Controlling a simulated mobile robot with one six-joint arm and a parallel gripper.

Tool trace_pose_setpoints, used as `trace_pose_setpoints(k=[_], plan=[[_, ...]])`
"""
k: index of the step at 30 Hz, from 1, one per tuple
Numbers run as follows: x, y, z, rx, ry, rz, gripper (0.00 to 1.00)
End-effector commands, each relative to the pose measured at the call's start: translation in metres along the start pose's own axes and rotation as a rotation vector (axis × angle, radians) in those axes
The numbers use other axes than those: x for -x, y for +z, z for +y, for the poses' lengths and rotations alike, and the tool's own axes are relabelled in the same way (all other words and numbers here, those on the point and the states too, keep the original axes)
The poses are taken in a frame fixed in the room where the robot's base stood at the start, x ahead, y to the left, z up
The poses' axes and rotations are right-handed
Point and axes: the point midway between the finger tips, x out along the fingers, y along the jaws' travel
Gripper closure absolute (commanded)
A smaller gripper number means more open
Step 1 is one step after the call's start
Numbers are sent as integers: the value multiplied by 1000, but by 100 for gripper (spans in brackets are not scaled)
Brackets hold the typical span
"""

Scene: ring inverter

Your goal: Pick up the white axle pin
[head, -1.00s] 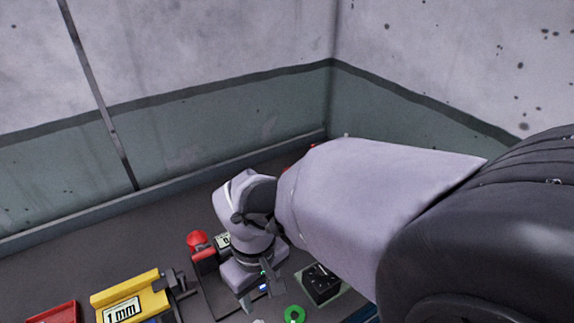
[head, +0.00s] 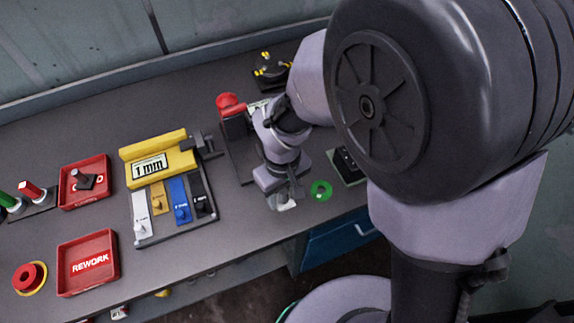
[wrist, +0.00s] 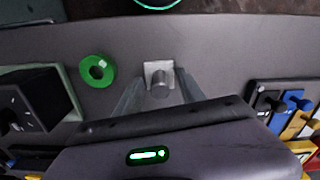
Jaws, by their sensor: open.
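The white axle pin (wrist: 160,82) stands on the grey bench in the wrist view, a short grey-white cylinder on a pale square base. In the head view only a small pale part (head: 287,205) shows below my gripper, near the bench's front edge. My gripper (wrist: 159,72) is open, with one finger on each side of the pin. The fingers look apart from it, but their height over the bench is hard to judge. In the head view my gripper (head: 284,192) points down and hides most of the pin.
A green ring (head: 321,190) lies close to the right of my gripper, with a black box (head: 347,166) beyond it. A yellow 1 mm gauge block (head: 158,160) and coloured tabs are to the left. Red trays (head: 87,263) stand further left.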

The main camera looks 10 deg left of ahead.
Motion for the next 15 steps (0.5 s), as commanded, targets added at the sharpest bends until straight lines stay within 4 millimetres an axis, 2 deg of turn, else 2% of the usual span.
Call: trace_pose_setpoints(k=[2,3,9,10,15], plan=[[2,0,0,0,0,1,53],[2,0,0,0,0,1,57],[3,0,0,0,0,1,96],[3,0,0,0,0,1,100],[3,0,0,0,0,1,100]])
